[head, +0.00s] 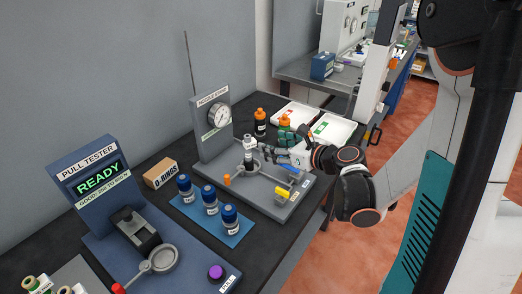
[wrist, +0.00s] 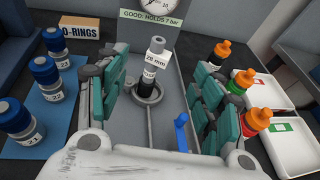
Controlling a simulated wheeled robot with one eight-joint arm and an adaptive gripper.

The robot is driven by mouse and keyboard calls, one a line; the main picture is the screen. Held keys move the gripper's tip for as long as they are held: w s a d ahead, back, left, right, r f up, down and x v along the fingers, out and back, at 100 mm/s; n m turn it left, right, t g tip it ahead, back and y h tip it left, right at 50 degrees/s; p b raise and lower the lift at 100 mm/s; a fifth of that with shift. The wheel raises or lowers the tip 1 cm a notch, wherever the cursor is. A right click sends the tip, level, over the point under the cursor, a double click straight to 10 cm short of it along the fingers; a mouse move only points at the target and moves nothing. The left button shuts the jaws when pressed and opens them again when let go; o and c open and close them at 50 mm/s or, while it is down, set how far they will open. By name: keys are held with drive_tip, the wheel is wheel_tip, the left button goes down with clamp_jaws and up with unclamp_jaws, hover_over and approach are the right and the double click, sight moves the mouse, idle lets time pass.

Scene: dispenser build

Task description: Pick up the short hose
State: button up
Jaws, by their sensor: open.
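I cannot make out a part that is clearly the short hose in either view. Green and white rolled parts (head: 38,284) lie cut off at the bottom left of the head view; I cannot tell what they are. My gripper (wrist: 163,75) is open, its teal-padded fingers wide apart. In the wrist view a grey-topped part labelled 20 mm (wrist: 155,58) stands upright on a dark piece in the ring of the nozzle stand, between the fingers as seen here; no contact shows. It also shows in the head view (head: 248,146).
Blue-capped bottles (head: 210,199) stand on a blue mat left of the nozzle stand (head: 213,140). Orange-capped bottles (head: 260,122) and white trays (head: 333,129) are behind. The pull tester (head: 93,170), reading READY, and an O-rings box (head: 160,173) are at left.

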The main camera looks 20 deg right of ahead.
sight(251, 140)
drive_tip(key=x, duration=0.3)
drive_tip(key=b+x, duration=0.1)
drive_tip(key=x, duration=0.1)
drive_tip(key=b+x, duration=0.1)
drive_tip(key=x, duration=0.2)
drive_tip(key=shift+w+d+f, duration=0.25)
drive_tip(key=shift+w+f, duration=0.05)
drive_tip(key=shift+w, duration=0.05)
drive_tip(key=b+x, duration=0.1)
drive_tip(key=x, duration=0.1)
drive_tip(key=b+x, duration=0.1)
drive_tip(key=x, duration=0.2)
drive_tip(key=shift+s+a+f, duration=0.1)
drive_tip(key=shift+a+f, duration=0.05)
drive_tip(key=shift+f, duration=0.1)
drive_tip(key=shift+r, duration=0.1)
clamp_jaws()
